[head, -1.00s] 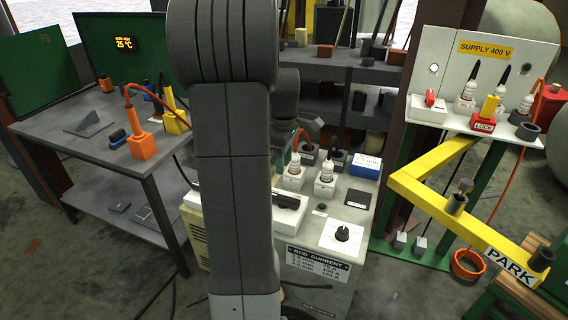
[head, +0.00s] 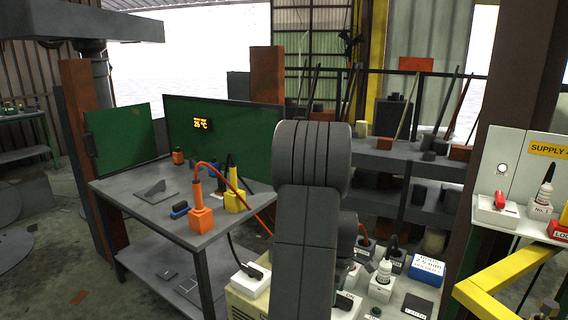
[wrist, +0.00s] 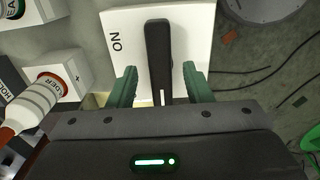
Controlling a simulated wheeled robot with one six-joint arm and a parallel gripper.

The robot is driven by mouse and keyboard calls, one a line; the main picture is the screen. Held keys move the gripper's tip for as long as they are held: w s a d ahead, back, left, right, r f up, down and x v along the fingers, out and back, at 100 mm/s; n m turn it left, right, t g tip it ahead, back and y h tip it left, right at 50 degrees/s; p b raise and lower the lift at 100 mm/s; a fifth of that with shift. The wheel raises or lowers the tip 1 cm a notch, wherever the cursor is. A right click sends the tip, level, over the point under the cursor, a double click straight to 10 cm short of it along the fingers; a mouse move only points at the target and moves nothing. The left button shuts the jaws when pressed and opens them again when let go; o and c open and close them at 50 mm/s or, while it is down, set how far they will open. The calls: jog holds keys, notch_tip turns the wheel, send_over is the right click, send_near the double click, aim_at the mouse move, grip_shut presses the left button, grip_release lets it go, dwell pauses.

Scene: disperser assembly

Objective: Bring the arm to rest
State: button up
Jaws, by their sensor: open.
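My arm (head: 310,210) stands upright in the middle of the head view, and its end is hidden there behind its own links and the frame edge. In the wrist view my gripper (wrist: 158,82) is open. Its two green fingers lie on either side of a black lever (wrist: 158,50), with gaps to it on both sides. The lever is on a white plate (wrist: 195,25) marked ON. A white block with a black handle (head: 250,281) shows left of my arm in the head view.
A grey-white machine top (head: 405,297) with sockets and bottles surrounds my arm. A grey table (head: 135,192) with orange and yellow plugs is at left. A yellow bar (head: 505,285) and supply panel (head: 520,165) stand at right. A shelf (head: 400,160) is behind.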

jog(key=shift+f, duration=0.85)
notch_tip(320, 180, up, 14)
notch_tip(320, 180, down, 14)
jog(key=shift+r, duration=0.1)
jog(key=shift+m, duration=0.3)
jog(key=m, duration=0.3)
jog(key=shift+p, duration=0.35)
jog(key=shift+s+a+m+p, duration=0.1)
jog(key=shift+m+p, duration=0.25)
jog(key=shift+m, duration=1.55)
